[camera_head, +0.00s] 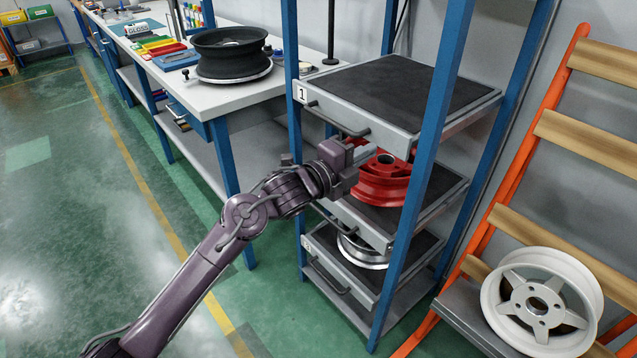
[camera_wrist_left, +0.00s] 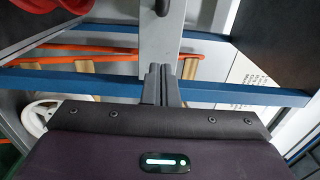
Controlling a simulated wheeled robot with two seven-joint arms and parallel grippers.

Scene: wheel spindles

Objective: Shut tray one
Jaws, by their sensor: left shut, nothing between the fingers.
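Tray one (camera_head: 385,88) is the top tray of the blue rack, with a dark, empty mat and a grey front marked 1. Its dark handle (camera_head: 340,119) shows on the front. The tray's front stands near the front posts; I cannot tell how far out it is. My left gripper (camera_head: 366,152) is shut and empty, just below tray one's front edge and beside the red wheel. In the left wrist view, its fingers (camera_wrist_left: 161,84) are together in front of a grey panel (camera_wrist_left: 163,45); contact is unclear. My right gripper is not in view.
The red wheel (camera_head: 383,185) sits on the middle tray, and a silver wheel (camera_head: 362,252) on the bottom tray. The rack's blue front post (camera_head: 411,205) stands right of my gripper. A workbench (camera_head: 215,95) is at left; an orange rack holds a white wheel (camera_head: 515,285) at right.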

